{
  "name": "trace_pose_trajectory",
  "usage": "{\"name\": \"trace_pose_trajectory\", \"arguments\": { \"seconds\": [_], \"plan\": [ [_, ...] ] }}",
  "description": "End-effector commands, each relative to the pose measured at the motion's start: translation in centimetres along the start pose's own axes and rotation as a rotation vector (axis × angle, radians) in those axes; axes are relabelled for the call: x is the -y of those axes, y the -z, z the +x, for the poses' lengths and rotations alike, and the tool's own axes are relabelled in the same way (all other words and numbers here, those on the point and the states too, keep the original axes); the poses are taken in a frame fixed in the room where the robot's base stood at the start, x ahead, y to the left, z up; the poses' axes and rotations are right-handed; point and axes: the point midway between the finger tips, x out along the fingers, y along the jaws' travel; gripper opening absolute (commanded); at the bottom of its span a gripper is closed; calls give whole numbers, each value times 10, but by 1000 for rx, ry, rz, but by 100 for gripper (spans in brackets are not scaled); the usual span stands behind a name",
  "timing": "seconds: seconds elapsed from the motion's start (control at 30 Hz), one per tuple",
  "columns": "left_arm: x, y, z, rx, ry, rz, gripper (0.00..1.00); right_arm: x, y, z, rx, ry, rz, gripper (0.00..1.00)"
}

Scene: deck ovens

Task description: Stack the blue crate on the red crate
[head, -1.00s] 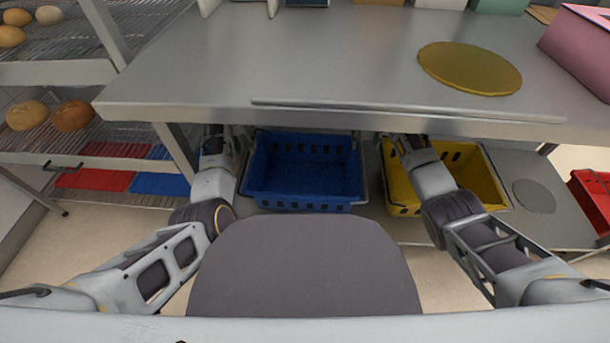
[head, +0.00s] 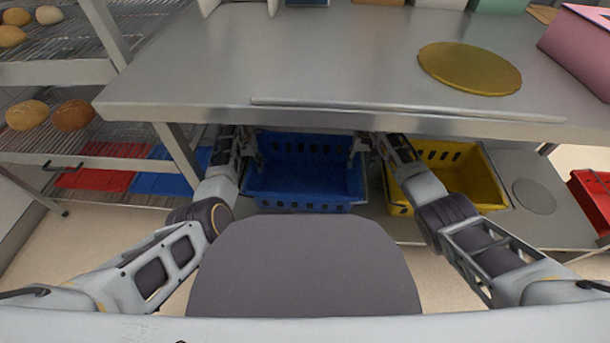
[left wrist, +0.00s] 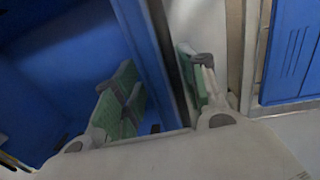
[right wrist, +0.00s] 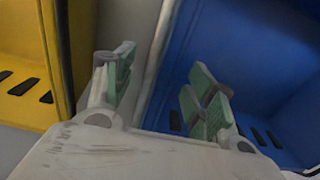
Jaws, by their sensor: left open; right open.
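The blue crate (head: 305,180) sits empty on the shelf under the steel table. My left gripper (head: 254,150) is at its left side. In the left wrist view the open fingers (left wrist: 160,95) straddle the left wall of the blue crate (left wrist: 60,85). My right gripper (head: 360,147) is at its right side. In the right wrist view the open fingers (right wrist: 160,90) straddle the crate's right wall, one inside the blue crate (right wrist: 250,70). I cannot tell whether they touch it. A red crate (head: 592,195) is partly in view at the far right edge.
A yellow crate (head: 465,180) stands on the shelf right of the blue crate, close to my right arm. The steel table (head: 330,60) overhangs both crates. A rack with bread (head: 72,116) and red and blue trays (head: 95,170) is at the left.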

Motion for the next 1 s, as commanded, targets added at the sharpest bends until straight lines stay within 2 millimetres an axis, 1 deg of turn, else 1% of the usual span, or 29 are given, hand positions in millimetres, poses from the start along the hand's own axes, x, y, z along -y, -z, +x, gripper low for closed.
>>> {"name": "trace_pose_trajectory", "arguments": {
  "seconds": [0.2,0.53,0.57,0.87,0.9,1.0],
  "plan": [
    [0,0,9,-1,0,0,42,0,0,9,-1,0,0,55],
    [0,0,10,-1,0,0,42,0,0,10,0,0,0,55],
    [0,0,10,-1,0,0,40,0,0,10,-1,0,0,54],
    [0,0,10,-1,0,0,2,0,0,10,0,0,0,16],
    [-1,0,10,-1,0,0,0,0,0,10,0,0,0,10],
    [-1,0,10,-1,0,0,0,0,0,10,0,0,0,0]
  ]
}}
